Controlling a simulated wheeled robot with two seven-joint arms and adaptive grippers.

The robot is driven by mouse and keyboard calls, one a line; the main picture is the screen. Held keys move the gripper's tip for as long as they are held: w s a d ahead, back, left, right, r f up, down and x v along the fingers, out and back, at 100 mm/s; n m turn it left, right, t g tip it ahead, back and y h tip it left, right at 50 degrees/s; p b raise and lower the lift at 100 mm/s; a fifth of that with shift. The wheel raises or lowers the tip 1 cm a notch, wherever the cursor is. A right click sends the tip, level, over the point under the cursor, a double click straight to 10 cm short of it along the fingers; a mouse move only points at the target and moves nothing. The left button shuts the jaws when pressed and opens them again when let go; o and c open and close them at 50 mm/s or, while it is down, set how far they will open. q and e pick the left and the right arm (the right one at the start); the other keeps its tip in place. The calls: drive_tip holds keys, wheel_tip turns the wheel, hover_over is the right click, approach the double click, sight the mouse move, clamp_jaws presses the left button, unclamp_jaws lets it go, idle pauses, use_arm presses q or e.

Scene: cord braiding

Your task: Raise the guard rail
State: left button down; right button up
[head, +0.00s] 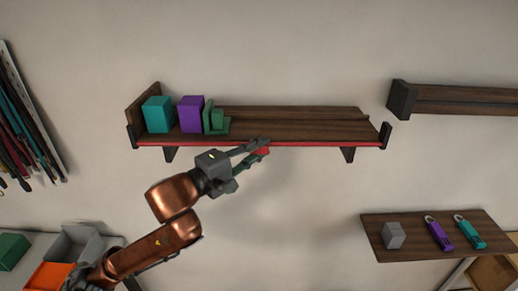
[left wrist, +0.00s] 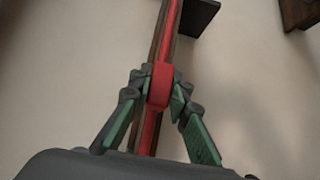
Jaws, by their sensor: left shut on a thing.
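The guard rail (head: 325,143) is a thin red bar along the front edge of a dark wooden wall shelf (head: 290,122). It sits low, level with the shelf board, between dark end brackets. My left gripper (head: 262,148) is at the front of the shelf, near the rail's middle, shut on the rail's red grip tab. In the left wrist view the red tab (left wrist: 161,86) is between the two green-padded fingers, with the red rail running up behind it. My right gripper is in neither view.
A teal box (head: 157,115), a purple box (head: 191,114) and a green bracket-shaped piece (head: 215,120) stand at the shelf's left. Another shelf (head: 465,99) is at upper right. A lower shelf (head: 408,245) holds a grey cube (head: 393,235) and two tags.

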use_arm(q)
drive_tip(key=shift+r+p, duration=1.95)
drive_tip(key=shift+r, duration=0.45)
drive_tip(key=shift+f, duration=0.1)
drive_tip(key=c, duration=1.8)
unclamp_jaws()
drive_tip(key=v, duration=1.2)
